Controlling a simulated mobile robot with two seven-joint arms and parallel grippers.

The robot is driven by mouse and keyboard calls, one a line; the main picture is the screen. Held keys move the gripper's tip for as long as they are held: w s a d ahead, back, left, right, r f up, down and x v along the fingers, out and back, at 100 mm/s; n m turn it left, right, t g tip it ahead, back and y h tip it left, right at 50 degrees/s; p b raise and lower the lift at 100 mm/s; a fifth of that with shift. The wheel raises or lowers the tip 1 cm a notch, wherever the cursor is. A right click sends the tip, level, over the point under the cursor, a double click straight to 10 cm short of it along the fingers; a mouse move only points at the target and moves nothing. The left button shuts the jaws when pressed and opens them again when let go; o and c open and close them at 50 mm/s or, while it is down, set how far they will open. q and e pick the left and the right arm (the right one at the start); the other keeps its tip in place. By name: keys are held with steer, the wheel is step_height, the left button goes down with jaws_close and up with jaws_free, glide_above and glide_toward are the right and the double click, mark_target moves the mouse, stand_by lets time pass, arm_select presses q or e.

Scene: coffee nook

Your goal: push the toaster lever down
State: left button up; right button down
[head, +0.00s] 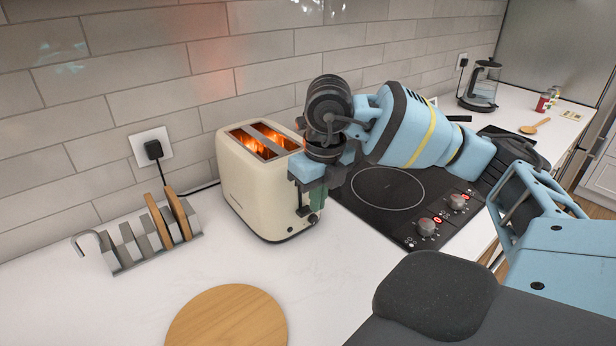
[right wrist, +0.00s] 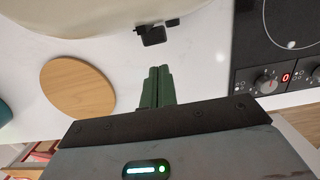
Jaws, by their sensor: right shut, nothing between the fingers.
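The cream toaster (head: 254,190) stands on the white counter against the tiled wall. Its two top slots glow orange. The black lever (head: 303,211) is on its right-hand end, low down, partly behind my gripper; it also shows in the right wrist view (right wrist: 153,36). My right gripper (head: 317,197) has green fingers, shut and empty, pointing down beside that end of the toaster. In the right wrist view the fingertips (right wrist: 159,70) are just short of the lever, with a small gap seen between them. My left gripper is not in view.
A black cooktop (head: 385,190) with knobs lies right of the toaster. A metal rack (head: 128,247) holding bread slices (head: 180,212) stands to the left. A round wooden board (head: 228,318) lies in front. A glass kettle (head: 481,87) is far right. Counter between board and toaster is clear.

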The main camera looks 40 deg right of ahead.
steer(key=shift+w+f, duration=0.1)
steer(key=shift+f, duration=0.1)
step_height(320, 180, up, 8)
steer(key=shift+s+p, duration=0.3)
steer(key=shift+s, duration=0.15)
steer(key=shift+a+f, duration=0.1)
steer(key=shift+f, duration=0.05)
stand_by(0.5)
